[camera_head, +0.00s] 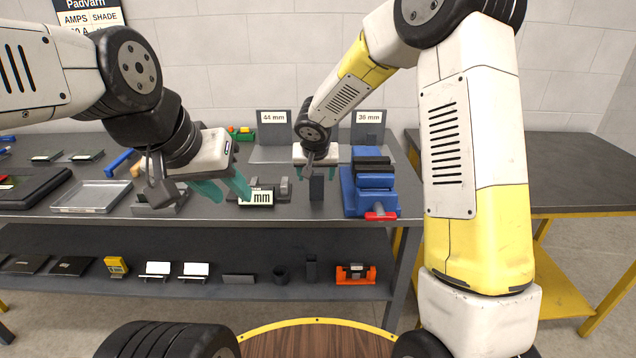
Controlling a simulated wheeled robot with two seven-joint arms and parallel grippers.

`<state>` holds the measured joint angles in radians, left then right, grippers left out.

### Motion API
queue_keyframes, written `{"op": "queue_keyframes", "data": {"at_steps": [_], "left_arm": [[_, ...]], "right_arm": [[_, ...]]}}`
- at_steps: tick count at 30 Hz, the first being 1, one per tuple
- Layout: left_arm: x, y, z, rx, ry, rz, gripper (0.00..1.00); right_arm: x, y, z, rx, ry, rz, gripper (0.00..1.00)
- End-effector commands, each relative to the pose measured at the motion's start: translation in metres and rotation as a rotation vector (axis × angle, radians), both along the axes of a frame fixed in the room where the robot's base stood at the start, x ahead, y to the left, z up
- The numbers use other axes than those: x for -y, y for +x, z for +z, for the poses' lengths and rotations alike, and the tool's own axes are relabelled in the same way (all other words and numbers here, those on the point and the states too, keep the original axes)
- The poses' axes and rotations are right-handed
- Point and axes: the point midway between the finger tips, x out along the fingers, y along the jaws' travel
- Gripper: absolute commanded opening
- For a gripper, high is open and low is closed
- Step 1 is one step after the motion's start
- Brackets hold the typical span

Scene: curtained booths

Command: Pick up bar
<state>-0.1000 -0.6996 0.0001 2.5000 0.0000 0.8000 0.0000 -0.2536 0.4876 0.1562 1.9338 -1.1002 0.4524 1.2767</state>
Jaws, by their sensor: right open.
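A dark grey upright bar (316,188) stands on the workbench near its middle. My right gripper (317,173) is above it with teal fingers pointing down, open, one on each side of the bar's top. I cannot tell whether they touch it. My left gripper (224,188) is further left over the bench, tilted, its teal fingers apart with nothing seen between them. It partly hides a grey fixture and a "mm" label (257,197) behind it.
A blue vise (370,190) with a red part stands just right of the bar. Signs reading 44 mm (273,118) and 36 mm (369,117) stand behind. A metal tray (90,196) lies left. The lower shelf holds several items, including an orange fixture (356,274).

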Motion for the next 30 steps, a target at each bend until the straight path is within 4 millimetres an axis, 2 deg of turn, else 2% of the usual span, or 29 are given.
{"op": "queue_keyframes", "data": {"at_steps": [10, 20, 30], "left_arm": [[0.000, 0.000, 0.000, 0.000, 0.000, 0.000, 0.36], [0.000, 0.000, 0.000, 0.000, 0.000, 0.000, 0.36], [0.000, 0.000, 0.000, 0.000, 0.000, 0.000, 0.36]], "right_arm": [[0.002, 0.028, -0.039, -0.002, 0.000, -0.001, 0.65], [0.002, 0.033, -0.044, 0.000, 0.001, -0.001, 0.65], [0.002, 0.033, -0.044, 0.000, 0.001, -0.001, 0.01]]}}
